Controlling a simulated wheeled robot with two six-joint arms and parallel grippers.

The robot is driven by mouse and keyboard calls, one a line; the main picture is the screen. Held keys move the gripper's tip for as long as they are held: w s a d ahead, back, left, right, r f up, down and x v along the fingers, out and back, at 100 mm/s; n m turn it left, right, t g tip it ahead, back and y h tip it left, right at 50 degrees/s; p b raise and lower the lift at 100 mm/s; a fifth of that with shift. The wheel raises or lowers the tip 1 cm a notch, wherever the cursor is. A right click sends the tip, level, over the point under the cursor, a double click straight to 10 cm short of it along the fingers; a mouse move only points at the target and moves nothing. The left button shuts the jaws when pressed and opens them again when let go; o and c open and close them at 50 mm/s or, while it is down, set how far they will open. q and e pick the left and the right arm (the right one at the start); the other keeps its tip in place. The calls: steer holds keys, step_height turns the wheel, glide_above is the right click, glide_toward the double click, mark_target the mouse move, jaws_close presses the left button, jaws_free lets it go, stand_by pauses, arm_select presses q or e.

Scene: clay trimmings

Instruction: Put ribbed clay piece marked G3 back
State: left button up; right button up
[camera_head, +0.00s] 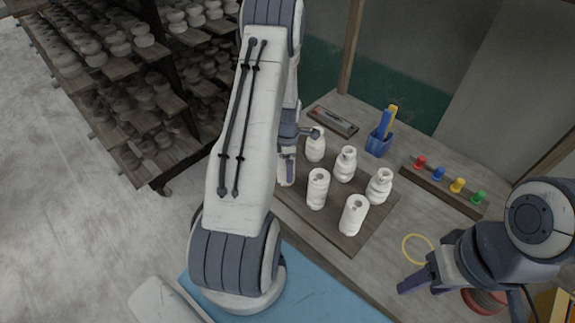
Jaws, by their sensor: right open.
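Several white ribbed clay pieces stand upright on a dark board (375,222) on the table: one at the back (315,147), one in the middle (346,165), one at the right (379,187), and two at the front (318,190) (353,217). Their marks are too small to read, so I cannot tell which is G3. My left gripper (291,160) is at the board's left side, beside the back piece and partly hidden by my arm; its jaw opening is unclear. My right gripper (420,287) is open and empty near the table's front right, apart from the pieces.
A blue holder (378,143) with a yellow tool stands behind the board. A rack of coloured pegs (445,189) and a small tray (333,121) lie nearby. Pottery shelves (122,68) stand at left.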

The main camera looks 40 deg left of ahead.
arm_select(q)
steer(key=shift+r, duration=0.35)
step_height(320, 180, up, 11)
steer(key=b, duration=0.4)
steer(key=d+r+m, duration=0.5)
steer(key=d+m, duration=0.2)
steer(key=d, duration=0.4)
steer(key=s+d+r+m, duration=0.2)
steer(key=d+m, duration=0.3)
steer(key=d, duration=0.1)
steer(key=s+d+r+m, duration=0.1)
steer(key=s+d+m, duration=0.1)
steer(key=d+m, duration=0.3)
steer(key=s+d+r+m, duration=0.1)
steer(key=s+d+m, duration=0.5)
steer(key=s+m, duration=0.2)
steer(key=s+d+r+m+h, duration=0.1)
steer(key=s+d+m, duration=0.5)
steer(key=s+m, duration=0.3)
steer(key=shift+s+r+m, duration=0.25)
steer(key=shift+r+m, duration=0.05)
steer(key=shift+m, duration=0.2)
